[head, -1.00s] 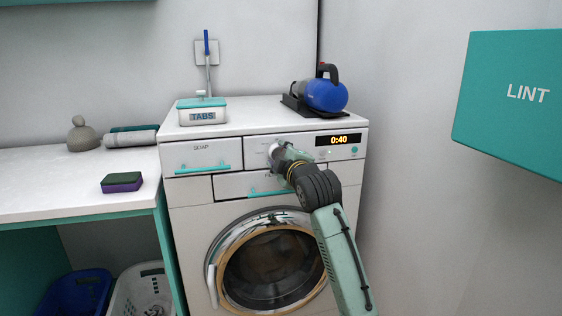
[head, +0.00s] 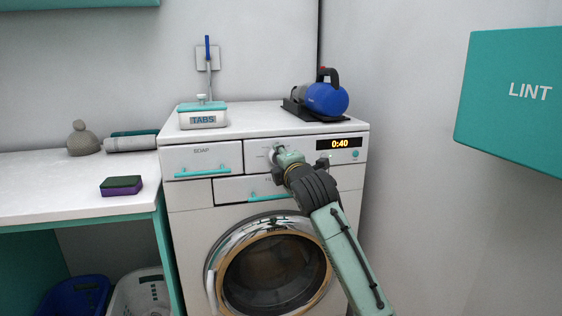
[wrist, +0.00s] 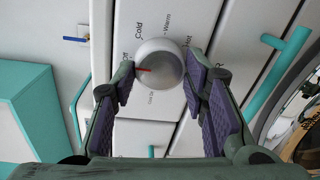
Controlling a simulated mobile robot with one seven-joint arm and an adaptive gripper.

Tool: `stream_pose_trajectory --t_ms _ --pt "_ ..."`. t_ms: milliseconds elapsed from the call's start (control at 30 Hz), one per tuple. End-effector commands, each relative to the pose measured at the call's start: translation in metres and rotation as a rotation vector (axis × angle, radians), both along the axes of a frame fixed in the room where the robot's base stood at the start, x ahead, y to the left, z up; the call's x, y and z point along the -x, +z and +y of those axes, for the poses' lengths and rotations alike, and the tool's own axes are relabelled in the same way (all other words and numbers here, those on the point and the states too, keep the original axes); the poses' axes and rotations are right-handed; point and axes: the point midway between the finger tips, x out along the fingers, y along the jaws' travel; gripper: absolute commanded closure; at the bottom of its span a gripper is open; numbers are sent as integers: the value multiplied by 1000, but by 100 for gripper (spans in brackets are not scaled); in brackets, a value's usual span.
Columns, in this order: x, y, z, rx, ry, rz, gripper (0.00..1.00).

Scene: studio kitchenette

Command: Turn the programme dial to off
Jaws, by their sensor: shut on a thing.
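The programme dial is a round pale knob (wrist: 160,62) with a red mark, on the front panel of the white washing machine (head: 190,200). In the wrist view the red mark points left, close to the "Off" label. "Cold", "Warm" and a partly hidden "Hot" label run around the knob's upper side. My gripper (wrist: 158,68) has one purple-padded finger on each side of the knob and is shut on it. In the head view my gripper (head: 277,154) is at the panel, left of the 0:40 display (head: 340,143), and hides most of the dial.
A soap drawer (head: 202,158) is left of the dial. A TABS box (head: 202,118) and a blue appliance (head: 327,98) stand on the machine. A teal LINT box (head: 510,95) juts in at right. A counter with a sponge (head: 121,186) is at left.

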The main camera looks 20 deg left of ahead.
Motion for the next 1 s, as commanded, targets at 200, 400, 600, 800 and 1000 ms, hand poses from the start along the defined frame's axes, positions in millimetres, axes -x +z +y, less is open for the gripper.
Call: stream_pose_trajectory --t_ms 200,400,600,800,1000 --pt "0 0 0 3 1 -3 88" --pt "0 0 0 2 0 -2 58" --pt "0 0 0 2 0 -2 44" --pt "0 0 0 2 0 -1 39" --pt "2 0 -1 1 0 -2 39"
